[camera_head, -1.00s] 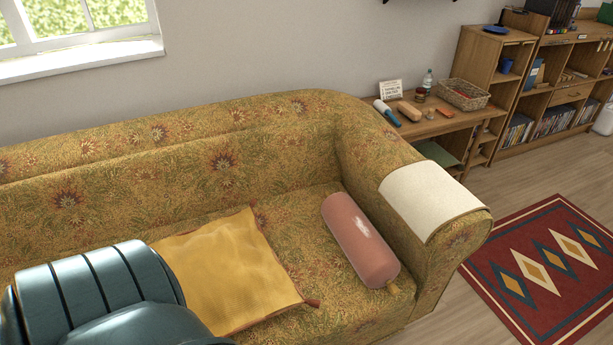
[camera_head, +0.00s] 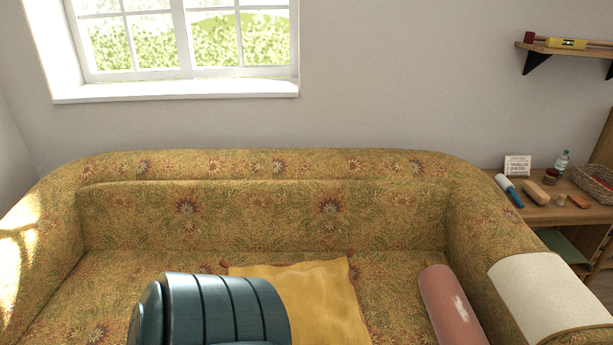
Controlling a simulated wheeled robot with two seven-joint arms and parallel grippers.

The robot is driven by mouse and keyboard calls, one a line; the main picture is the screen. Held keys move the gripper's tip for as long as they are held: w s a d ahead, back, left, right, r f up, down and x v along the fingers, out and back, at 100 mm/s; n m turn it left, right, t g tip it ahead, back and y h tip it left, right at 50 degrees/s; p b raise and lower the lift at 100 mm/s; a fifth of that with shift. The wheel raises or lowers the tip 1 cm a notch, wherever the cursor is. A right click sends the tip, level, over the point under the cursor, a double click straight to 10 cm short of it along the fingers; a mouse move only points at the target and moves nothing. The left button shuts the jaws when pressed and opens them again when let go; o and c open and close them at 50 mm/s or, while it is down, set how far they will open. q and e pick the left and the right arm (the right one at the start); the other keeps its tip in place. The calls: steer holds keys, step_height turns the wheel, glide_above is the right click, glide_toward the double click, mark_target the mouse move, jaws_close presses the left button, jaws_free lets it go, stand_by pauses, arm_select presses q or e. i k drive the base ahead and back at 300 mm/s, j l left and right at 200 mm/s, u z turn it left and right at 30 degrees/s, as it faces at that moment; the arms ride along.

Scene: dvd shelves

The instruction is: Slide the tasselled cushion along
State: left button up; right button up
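The yellow tasselled cushion (camera_head: 318,296) lies flat on the seat of a floral sofa (camera_head: 190,215), right of the middle. A dark tassel shows at its far left corner. My dark teal arm segment covers its left and near part. A pink bolster (camera_head: 449,305) lies to the right of the cushion, apart from it, beside the sofa's right arm. Neither of my grippers shows, so their hold on anything is hidden.
A cream cloth (camera_head: 548,290) drapes over the sofa's right arm. A wooden side table (camera_head: 560,212) with a bottle, basket and small items stands beyond it. The seat's left part (camera_head: 110,290) is clear. A window is above the sofa.

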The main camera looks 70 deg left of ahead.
mark_target(320, 299)
steer(key=u, duration=2.2)
steer(key=k+j+z, duration=0.35)
steer(key=j, duration=0.15)
steer(key=k+j+z, duration=0.2)
steer(key=j+z, duration=0.15)
steer(key=k+j+z, duration=0.3)
steer(key=k+j, duration=0.05)
steer(key=j, duration=0.1)
